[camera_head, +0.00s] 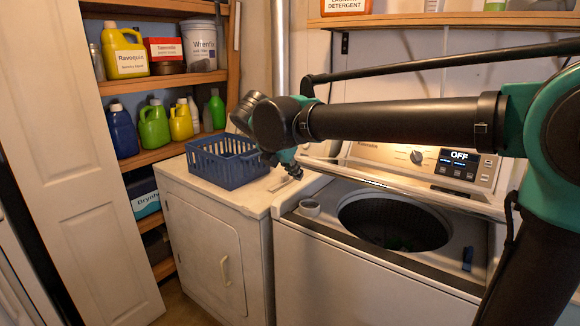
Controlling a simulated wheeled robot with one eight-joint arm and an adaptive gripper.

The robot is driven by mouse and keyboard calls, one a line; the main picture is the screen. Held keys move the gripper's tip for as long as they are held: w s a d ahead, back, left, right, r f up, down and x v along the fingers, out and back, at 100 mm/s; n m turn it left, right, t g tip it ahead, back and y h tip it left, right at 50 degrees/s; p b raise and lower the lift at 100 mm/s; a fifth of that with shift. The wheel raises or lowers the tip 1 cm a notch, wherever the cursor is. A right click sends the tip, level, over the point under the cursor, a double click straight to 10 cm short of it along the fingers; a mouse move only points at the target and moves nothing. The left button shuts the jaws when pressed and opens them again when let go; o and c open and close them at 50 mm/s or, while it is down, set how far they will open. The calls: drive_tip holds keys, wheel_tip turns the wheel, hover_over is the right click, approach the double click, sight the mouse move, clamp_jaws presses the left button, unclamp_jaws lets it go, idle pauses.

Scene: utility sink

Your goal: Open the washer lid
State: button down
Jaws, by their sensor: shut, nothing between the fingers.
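The white top-loading washer (370,270) stands at the lower right. Its lid (430,194) is raised off the opening and shows as a thin, nearly edge-on strip below the control panel. The round drum opening (390,222) is uncovered, with something greenish inside. My gripper (292,171) is shut and empty, pointing down near the left end of the lid, above the gap between washer and dryer. I cannot tell whether it touches the lid. My arm crosses in front of the panel and hides part of it.
A white dryer (212,240) stands left of the washer, with a blue basket (228,174) on top close to my gripper. Shelves with bottles and a bucket (200,42) are behind. An open door (75,150) is at left. A wall shelf (450,20) is above.

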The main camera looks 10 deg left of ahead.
drive_tip(key=shift+w+d, duration=0.35)
drive_tip(key=shift+w, duration=0.45)
drive_tip(key=shift+w+d, duration=0.35)
drive_tip(key=shift+w, duration=0.45)
drive_tip(key=shift+w+d, duration=0.35)
drive_tip(key=shift+w, duration=0.45)
